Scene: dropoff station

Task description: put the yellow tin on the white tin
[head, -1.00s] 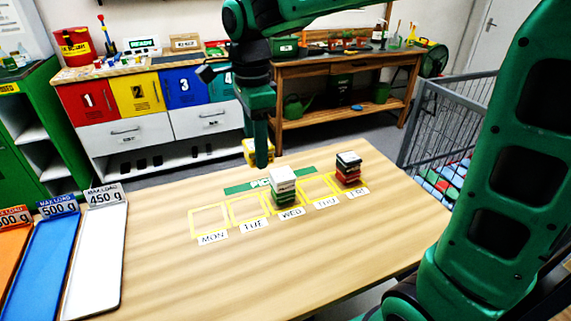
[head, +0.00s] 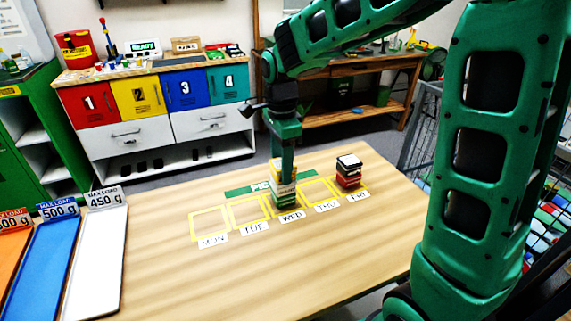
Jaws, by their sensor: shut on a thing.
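My gripper (head: 286,178) points down over the stack at the WED square and is shut on the yellow tin (head: 276,165). The fingers hide much of the tin. The white tin (head: 285,189) is the upper piece of the WED stack, with green and dark tins (head: 286,202) below it. The yellow tin is right above the white tin; I cannot tell whether they touch.
A second stack (head: 348,172) with a white top and dark and red tins stands at FRI. The MON square (head: 210,222), TUE and THU squares are empty. White (head: 97,255), blue (head: 42,270) and orange trays lie at the left. The front of the table is clear.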

